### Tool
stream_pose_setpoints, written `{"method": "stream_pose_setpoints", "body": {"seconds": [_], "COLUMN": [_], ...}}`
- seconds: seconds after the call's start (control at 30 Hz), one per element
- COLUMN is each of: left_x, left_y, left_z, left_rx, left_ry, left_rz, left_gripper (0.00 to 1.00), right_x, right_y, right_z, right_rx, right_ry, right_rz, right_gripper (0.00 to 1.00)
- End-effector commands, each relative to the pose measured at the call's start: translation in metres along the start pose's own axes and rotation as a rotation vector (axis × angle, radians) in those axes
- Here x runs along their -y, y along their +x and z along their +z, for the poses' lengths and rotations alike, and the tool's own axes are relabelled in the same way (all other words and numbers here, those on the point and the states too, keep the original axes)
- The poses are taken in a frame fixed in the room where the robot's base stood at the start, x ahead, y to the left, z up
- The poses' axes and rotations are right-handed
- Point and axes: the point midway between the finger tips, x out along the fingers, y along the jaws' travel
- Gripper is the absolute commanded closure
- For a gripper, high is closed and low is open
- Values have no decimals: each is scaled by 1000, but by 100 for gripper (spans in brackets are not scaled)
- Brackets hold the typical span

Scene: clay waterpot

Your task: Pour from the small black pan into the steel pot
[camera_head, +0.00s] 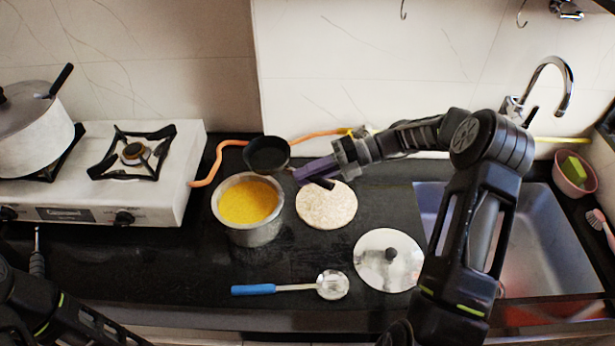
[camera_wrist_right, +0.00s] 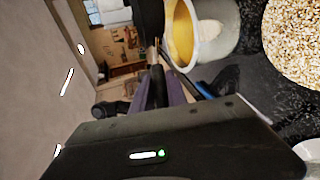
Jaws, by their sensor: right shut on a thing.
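The small black pan (camera_head: 268,158) is held just behind and right of the steel pot's rim, looking roughly level in the head view; its dark inside shows no clear contents. My right gripper (camera_head: 312,172) has its purple fingers shut on the pan's handle, and they also show in the right wrist view (camera_wrist_right: 160,90). The steel pot (camera_head: 252,236) stands on the counter with yellow contents and shows in the right wrist view (camera_wrist_right: 217,32). A dark part at the top of that view (camera_wrist_right: 149,18) seems to be the pan.
A round speckled board (camera_head: 327,206) lies right of the pot. A steel lid (camera_head: 389,262) and a blue-handled ladle (camera_head: 290,287) lie in front. The stove (camera_head: 110,205) with a lidded pot (camera_head: 30,140) is left, the sink (camera_head: 545,245) right. An orange hose (camera_head: 215,165) runs behind.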

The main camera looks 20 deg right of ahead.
Motion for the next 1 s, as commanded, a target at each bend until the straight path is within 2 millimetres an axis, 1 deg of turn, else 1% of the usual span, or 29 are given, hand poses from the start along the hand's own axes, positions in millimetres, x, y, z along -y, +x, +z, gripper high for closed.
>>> {"method": "stream_pose_setpoints", "body": {"seconds": [0.03,0.1,0.3,1.0], "left_x": [0,0,0,0], "left_y": [0,0,0,0], "left_z": [0,0,0,0], "left_rx": [0,0,0,0], "left_ry": [0,0,0,0], "left_rz": [0,0,0,0], "left_gripper": [64,64,64,64], "right_x": [-7,-13,-28,-30], "right_y": [-4,-5,-9,-10], "right_z": [1,1,3,2], "right_rx": [4,-1,-7,-9], "right_ry": [2,15,38,40], "right_rz": [12,28,57,60], "right_gripper": [100,100,100,100]}}
